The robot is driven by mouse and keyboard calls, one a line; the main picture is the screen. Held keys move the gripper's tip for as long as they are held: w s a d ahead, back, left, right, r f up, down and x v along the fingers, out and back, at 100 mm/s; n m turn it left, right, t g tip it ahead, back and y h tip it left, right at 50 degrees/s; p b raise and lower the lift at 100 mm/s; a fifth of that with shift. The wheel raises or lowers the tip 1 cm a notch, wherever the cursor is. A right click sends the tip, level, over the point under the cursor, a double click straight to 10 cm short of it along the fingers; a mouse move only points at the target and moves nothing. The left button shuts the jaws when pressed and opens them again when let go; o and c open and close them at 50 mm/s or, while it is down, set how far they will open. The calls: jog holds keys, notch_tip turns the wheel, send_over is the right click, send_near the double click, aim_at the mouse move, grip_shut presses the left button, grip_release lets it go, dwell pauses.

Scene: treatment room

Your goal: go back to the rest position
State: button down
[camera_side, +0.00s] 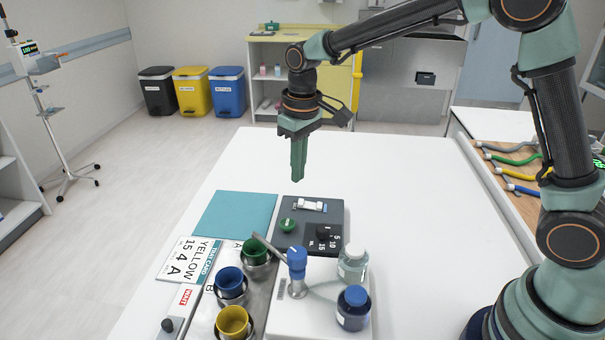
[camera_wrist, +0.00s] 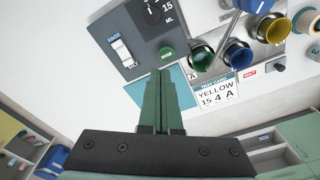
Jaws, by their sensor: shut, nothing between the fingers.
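My gripper (camera_side: 298,180) hangs from the arm above the white table (camera_side: 375,175), pointing down, with green fingers. The fingers are shut with nothing between them. In the wrist view the gripper (camera_wrist: 163,75) shows its two fingers side by side, over the teal mat (camera_wrist: 178,97). In the side view the mat (camera_side: 232,215) lies on the table, below and left of the fingertips. The fingertips are apart from everything on the table.
A dark panel (camera_side: 330,213) with a dial and green button lies below the gripper. Pliers (camera_side: 505,146) lie at right. The table's back middle is clear.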

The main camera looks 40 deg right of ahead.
jog(key=s+d+r+m+t, duration=0.1)
jog(key=s+d+r, duration=0.3)
jog(key=s, duration=0.4)
jog(key=s+d+r+m+t, duration=0.1)
jog(key=s+d+r+t, duration=0.2)
jog(key=s+d, duration=0.2)
jog(key=s, duration=0.3)
jog(key=shift+s+d+r+m+t, duration=0.2)
jog(key=shift+s+r+m+t, duration=0.1)
jog(key=shift+s+r+t, duration=0.1)
